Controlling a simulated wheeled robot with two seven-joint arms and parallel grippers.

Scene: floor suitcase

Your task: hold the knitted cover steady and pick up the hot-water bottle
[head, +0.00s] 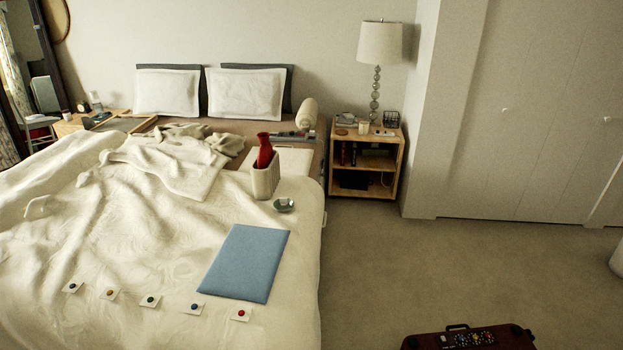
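The red hot-water bottle (264,149) stands upright on the bed, its top part sticking out of the open top of the cream knitted cover (265,181). The lower part of the bottle is hidden inside the cover. The cover stands upright near the bed's right side. Neither of my grippers shows in the head view, and nothing is seen touching the bottle or the cover.
A small green dish (284,205) lies just in front of the cover. A blue mat (243,262) and several button cards (152,301) lie nearer. A rumpled blanket (170,160) is to the left. A dark red suitcase (425,342) is on the floor.

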